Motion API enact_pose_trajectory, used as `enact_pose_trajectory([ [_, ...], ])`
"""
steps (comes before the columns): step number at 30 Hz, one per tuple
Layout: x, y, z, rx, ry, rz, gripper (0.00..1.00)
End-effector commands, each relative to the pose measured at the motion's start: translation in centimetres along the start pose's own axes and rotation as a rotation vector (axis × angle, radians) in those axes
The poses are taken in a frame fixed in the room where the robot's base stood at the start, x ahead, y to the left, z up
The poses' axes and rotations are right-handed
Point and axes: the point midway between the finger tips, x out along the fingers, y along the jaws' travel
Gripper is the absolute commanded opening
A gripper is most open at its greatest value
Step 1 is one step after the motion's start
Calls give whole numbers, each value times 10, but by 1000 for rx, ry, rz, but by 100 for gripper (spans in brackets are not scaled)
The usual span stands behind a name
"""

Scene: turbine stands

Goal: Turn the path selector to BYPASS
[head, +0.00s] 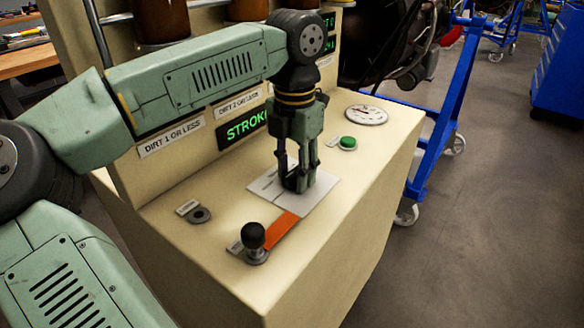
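A white plate (318,190) with small unreadable print lies on the cream console top. My gripper (297,187) points down over the middle of this plate, its fingertips close to the surface. The fingers and the dark shapes between them hide the plate's centre, so I cannot tell whether a selector knob is there or whether they hold anything. An orange strip (282,231) runs from the plate's near edge toward a black ball knob (253,236) on a metal base. The word BYPASS is not readable anywhere, and I cannot make out the path selector for certain.
A green button (347,143) and a round gauge (366,115) sit right of my gripper. A grey ring-shaped fitting (200,215) is at left. The upright panel has a green-lettered display (240,127) behind my arm. A blue wheeled stand (449,110) is beyond the console's right edge.

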Motion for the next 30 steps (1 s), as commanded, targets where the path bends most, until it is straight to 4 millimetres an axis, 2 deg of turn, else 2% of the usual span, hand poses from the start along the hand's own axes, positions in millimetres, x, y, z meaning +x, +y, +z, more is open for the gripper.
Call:
enact_pose_trajectory([
  [5,0,0,0,0,0,0,43],
  [14,-1,0,0,0,0,0,43],
  [30,-41,0,0,1,0,0,43],
])
